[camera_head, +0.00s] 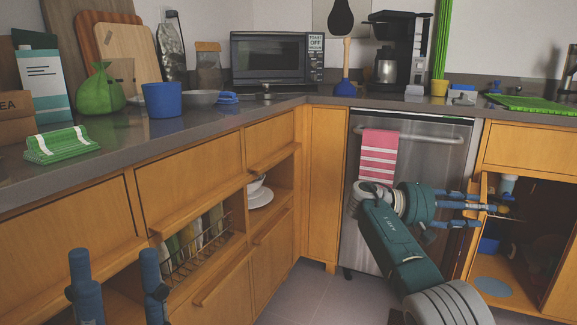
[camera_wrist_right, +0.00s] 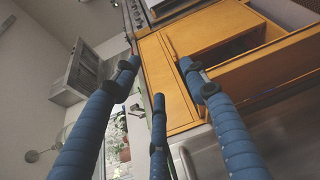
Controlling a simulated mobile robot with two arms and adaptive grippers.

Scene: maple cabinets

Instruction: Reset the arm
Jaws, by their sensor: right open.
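My right arm reaches in from the bottom right of the head view, in front of the dishwasher. My right gripper (camera_head: 482,208) points to the right, its blue fingers apart and empty, in front of the left edge of the open lower cabinet. In the right wrist view, the right gripper (camera_wrist_right: 158,76) shows three spread fingers with nothing between them. My left gripper (camera_head: 114,257) shows at the bottom left of the head view as two upright blue fingers, well apart, with nothing visible between them. The rest of the left gripper is out of frame.
The dishwasher (camera_head: 407,152) carries a striped towel (camera_head: 378,158). The open cabinet (camera_head: 520,240) at right holds small items. A wire rack (camera_head: 196,250) of plates stands in an open cabinet near the left gripper. The counter (camera_head: 140,137) above holds a blue cup (camera_head: 163,100). Floor shows between.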

